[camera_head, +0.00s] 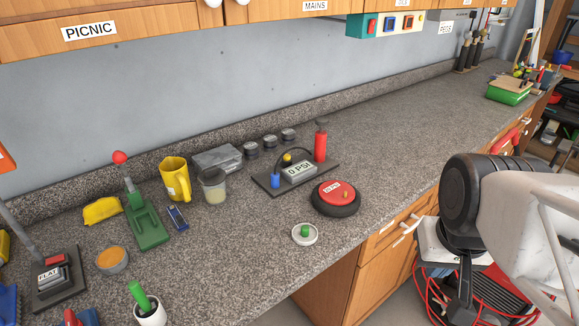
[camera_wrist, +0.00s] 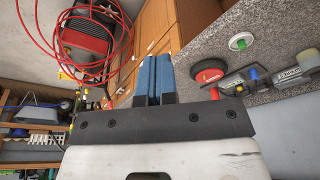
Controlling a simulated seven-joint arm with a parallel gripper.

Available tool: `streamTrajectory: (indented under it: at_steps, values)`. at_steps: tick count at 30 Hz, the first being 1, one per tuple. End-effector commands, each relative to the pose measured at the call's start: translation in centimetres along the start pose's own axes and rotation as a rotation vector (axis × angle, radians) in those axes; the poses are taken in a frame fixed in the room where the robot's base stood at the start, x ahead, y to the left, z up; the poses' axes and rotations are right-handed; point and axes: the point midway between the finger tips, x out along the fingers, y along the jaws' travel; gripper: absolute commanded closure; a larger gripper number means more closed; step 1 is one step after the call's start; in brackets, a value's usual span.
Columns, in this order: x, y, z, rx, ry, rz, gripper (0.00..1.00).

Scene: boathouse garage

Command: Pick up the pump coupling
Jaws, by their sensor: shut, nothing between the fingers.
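A dark pump board (camera_head: 267,188) lies on the counter, with a grey "0 PSI" gauge block (camera_head: 299,174), a blue cylinder (camera_head: 275,180), a red cylinder (camera_head: 321,143) and a black hose arching by a yellow part (camera_head: 287,158). I cannot tell for certain which of these fittings is the pump coupling. In the wrist view the gauge (camera_wrist: 290,74) and blue cylinder (camera_wrist: 253,74) show at the right. My gripper (camera_wrist: 154,60) has its blue fingers together, empty, apart from the board and off the counter's front edge.
A red disc on a black ring (camera_head: 336,193) and a white dish with a green knob (camera_head: 305,233) sit before the board. A cup (camera_head: 213,187), yellow mug (camera_head: 175,180) and green lever tool (camera_head: 147,222) stand left.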

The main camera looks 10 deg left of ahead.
Motion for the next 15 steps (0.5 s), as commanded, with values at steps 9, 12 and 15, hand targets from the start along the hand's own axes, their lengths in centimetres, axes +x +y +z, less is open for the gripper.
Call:
streamTrajectory:
  at_steps: [9, 12, 15]
  values:
    - [0.0, 0.0, 0.0, 0.0, 0.0, 0.0, 1.0]
    - [0.0, 0.0, 0.0, 0.0, 0.0, 0.0, 1.0]
    - [0.0, 0.0, 0.0, 0.0, 0.0, 0.0, 0.97]
